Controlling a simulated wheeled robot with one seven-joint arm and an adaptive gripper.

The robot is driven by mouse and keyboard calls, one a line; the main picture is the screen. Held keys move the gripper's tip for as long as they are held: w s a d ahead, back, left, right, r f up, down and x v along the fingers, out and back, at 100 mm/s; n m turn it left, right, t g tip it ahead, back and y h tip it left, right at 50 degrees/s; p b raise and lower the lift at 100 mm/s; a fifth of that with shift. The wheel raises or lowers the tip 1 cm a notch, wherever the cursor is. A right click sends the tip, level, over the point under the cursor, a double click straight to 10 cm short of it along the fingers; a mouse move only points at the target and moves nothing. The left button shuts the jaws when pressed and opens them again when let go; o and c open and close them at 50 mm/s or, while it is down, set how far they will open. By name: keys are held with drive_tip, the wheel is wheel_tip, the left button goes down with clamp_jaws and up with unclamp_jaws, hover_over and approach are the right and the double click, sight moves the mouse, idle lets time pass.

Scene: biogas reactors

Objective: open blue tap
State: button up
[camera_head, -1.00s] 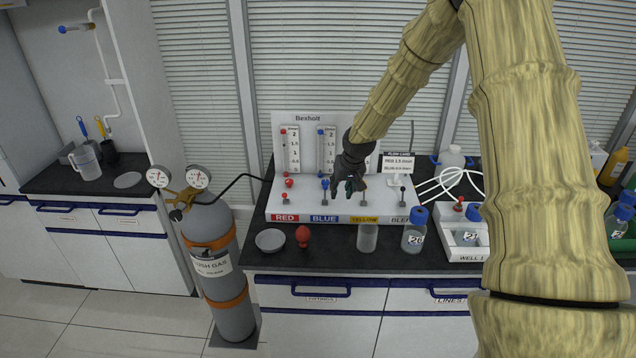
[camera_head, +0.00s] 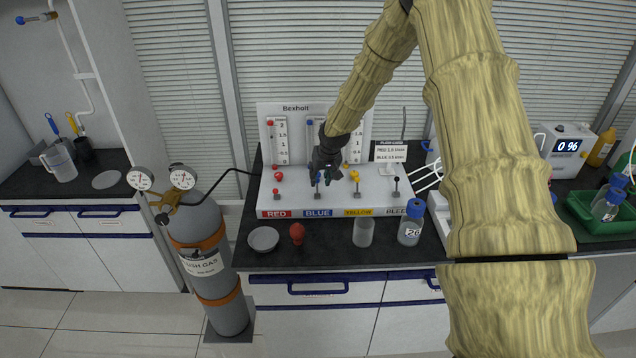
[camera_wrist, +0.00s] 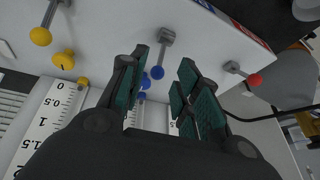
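The blue tap (camera_wrist: 162,57) is a grey post with a lever ending in a blue ball. It stands behind the BLUE label (camera_head: 317,213) on the white gas panel; my gripper partly hides it in the head view. My gripper (camera_head: 321,178) is over the blue column. In the wrist view my gripper (camera_wrist: 164,64) is open. The blue ball shows in the gap between its two fingers, apart from both; I cannot tell the depth between them. More blue knobs (camera_wrist: 143,84) show beyond it, partly behind the left finger.
The red tap (camera_wrist: 243,73) and yellow knobs (camera_wrist: 63,60) flank the blue tap. In front of the panel stand a grey dish (camera_head: 264,239), a red bulb (camera_head: 297,233), a clear beaker (camera_head: 363,233) and a blue-capped bottle (camera_head: 410,226). A gas cylinder (camera_head: 212,265) stands left of the bench.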

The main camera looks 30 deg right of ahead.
sight(317, 185)
drive_tip(key=shift+p+x, duration=0.9)
drive_tip(key=shift+x, duration=1.8)
clamp_jaws()
